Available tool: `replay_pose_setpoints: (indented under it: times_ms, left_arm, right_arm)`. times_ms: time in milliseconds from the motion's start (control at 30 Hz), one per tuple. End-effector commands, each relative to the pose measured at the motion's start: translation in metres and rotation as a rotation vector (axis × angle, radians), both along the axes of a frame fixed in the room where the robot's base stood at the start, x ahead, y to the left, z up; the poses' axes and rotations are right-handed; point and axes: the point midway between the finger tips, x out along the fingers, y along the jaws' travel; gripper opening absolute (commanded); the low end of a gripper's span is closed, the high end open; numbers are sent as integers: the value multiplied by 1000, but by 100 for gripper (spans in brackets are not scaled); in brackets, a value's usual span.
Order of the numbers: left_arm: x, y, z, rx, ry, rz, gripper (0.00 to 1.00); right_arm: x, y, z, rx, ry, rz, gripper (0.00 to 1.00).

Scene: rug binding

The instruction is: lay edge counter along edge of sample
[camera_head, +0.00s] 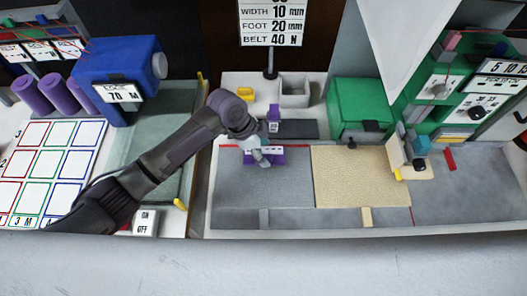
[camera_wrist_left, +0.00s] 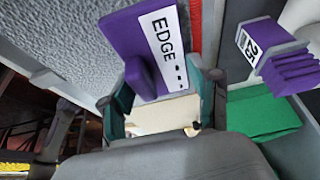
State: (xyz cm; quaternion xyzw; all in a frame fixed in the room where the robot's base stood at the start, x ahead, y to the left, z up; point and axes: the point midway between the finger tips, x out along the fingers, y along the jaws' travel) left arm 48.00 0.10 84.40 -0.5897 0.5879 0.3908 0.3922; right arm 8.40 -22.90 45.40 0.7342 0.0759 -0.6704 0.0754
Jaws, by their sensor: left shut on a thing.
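The edge counter is a purple piece with a white label reading EDGE (camera_wrist_left: 150,45); in the head view it shows as a purple and white shape (camera_head: 275,157). My left gripper (camera_head: 259,153) is shut on it, and in the wrist view the fingers (camera_wrist_left: 172,92) sit at its near end. The grey textured sample (camera_head: 260,187) lies flat on the bench, with a red strip (camera_head: 232,146) along its far edge. The counter is over the sample close to that strip; whether it touches the surface is unclear. My right gripper is not in view.
A beige piece (camera_head: 355,175) lies right of the grey sample. A small purple stack labelled 25 (camera_wrist_left: 283,58) stands just beyond the strip. A green machine (camera_head: 362,108) stands behind, and a blue machine (camera_head: 117,68) at left. Free grey bench (camera_head: 470,195) lies at right.

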Motion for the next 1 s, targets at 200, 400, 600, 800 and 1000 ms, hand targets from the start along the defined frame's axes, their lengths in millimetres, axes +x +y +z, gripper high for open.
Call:
replay_pose_setpoints:
  times_ms: [200,400,600,800,1000]
  left_arm:
    - [0,0,-22,1,-1,0,25]
    - [0,0,-22,1,-1,-1,25]
    - [0,0,-23,1,-1,-1,78]
    - [0,0,-23,1,-1,0,87]
    - [0,0,-21,1,-1,0,87]
  right_arm:
    - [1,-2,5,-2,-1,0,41]
    - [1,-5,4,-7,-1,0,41]
    - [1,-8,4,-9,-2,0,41]
    - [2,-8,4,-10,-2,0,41]
    - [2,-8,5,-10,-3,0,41]
